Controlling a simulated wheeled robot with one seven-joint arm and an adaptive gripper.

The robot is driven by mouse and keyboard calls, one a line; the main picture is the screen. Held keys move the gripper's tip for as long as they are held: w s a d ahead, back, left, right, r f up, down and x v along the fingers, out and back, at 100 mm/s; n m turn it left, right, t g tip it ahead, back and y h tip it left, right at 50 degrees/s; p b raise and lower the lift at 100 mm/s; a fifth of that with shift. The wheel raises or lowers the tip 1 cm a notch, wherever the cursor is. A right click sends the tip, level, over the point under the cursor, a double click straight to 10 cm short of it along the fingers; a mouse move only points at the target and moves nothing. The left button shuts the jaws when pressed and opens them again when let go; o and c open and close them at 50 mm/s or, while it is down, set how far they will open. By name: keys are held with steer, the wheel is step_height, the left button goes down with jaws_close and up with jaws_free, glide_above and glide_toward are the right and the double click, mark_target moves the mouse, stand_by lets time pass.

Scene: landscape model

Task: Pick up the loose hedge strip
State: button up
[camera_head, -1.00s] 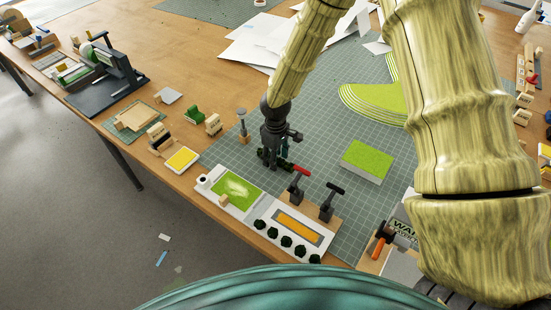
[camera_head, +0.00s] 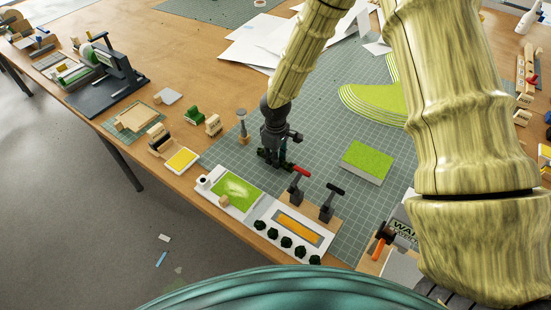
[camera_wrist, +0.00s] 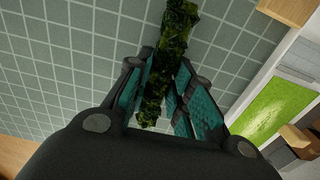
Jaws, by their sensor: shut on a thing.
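The loose hedge strip (camera_wrist: 177,32) is a dark green, leafy bar. In the wrist view it runs from the top edge down between the fingers of my gripper (camera_wrist: 162,88). The teal finger pads stand on both sides of it, shut on it. In the head view my gripper (camera_head: 277,155) points down over the green cutting mat, and a little of the hedge strip (camera_head: 264,155) shows at its fingertips. The fingers hide most of the strip there. I cannot tell whether it touches the mat.
A white model board (camera_head: 262,214) with a green lawn patch lies just in front of my gripper. A red-handled clamp (camera_head: 298,183) and a black-handled clamp (camera_head: 329,200) stand close by on the right. A grass-topped block (camera_head: 367,160) lies farther right on the mat (camera_head: 330,135).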

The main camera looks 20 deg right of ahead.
step_height(320, 180, up, 10)
steer(key=shift+f+b, duration=0.15)
steer(key=shift+b, duration=0.7)
